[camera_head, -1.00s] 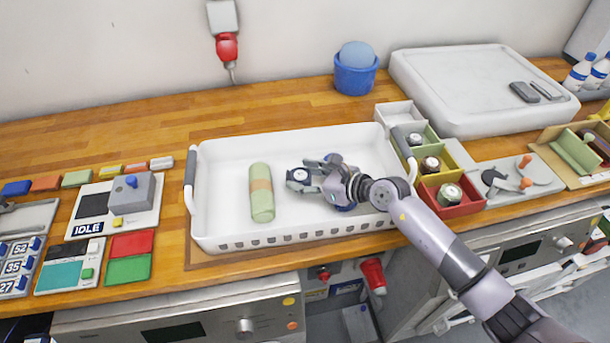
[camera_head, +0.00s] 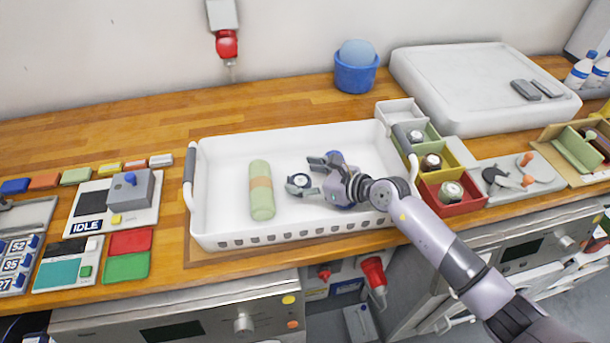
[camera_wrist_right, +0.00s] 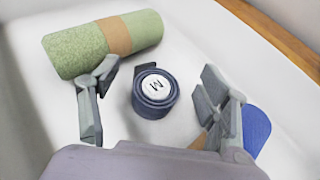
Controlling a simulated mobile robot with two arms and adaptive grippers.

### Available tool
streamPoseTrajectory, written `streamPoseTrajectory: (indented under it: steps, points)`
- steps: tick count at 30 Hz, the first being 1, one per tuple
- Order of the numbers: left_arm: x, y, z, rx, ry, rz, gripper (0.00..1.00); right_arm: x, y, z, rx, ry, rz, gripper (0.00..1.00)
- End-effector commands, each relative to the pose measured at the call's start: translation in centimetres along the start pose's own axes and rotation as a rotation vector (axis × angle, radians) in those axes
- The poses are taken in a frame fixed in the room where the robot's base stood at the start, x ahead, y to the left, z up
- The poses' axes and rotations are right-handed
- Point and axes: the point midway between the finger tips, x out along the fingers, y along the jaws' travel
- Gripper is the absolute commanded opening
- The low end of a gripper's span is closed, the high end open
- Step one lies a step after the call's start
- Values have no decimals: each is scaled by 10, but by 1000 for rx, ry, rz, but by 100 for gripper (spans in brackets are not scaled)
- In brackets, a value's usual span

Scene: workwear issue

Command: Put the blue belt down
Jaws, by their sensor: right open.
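The blue belt (camera_head: 299,181) is a dark navy roll with a white label on top marked M. It sits upright on the floor of the white basket (camera_head: 240,153). In the right wrist view the belt (camera_wrist_right: 153,93) stands between the spread fingers of my right gripper (camera_wrist_right: 158,80), with a gap on both sides. In the head view my right gripper (camera_head: 309,176) is open over the basket floor, its arm coming in from the right. My left gripper is out of view.
A green roll with a tan band (camera_head: 261,190) lies left of the belt in the basket. A bright blue item (camera_wrist_right: 257,130) lies partly hidden behind my right finger. Divided small bins (camera_head: 452,205) stand right of the basket. Free floor remains at the basket's left and back.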

Motion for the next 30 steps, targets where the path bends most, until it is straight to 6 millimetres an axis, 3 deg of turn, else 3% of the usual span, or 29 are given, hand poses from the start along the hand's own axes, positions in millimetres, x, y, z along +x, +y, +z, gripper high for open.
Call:
streamPoseTrajectory:
  steps: [7, 12, 14, 24, 30]
  points:
    - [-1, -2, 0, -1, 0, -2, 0, 0, 2, -5, 5, 11, 4, 70]
    - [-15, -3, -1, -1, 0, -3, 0, -7, 2, 12, 5, 9, 4, 70]
    - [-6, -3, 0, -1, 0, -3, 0, -18, 0, 4, 2, 11, 1, 70]
    - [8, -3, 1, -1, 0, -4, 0, -92, 0, 6, -1, 7, 0, 70]
    - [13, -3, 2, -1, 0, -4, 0, -118, 0, 7, 1, 6, 1, 70]
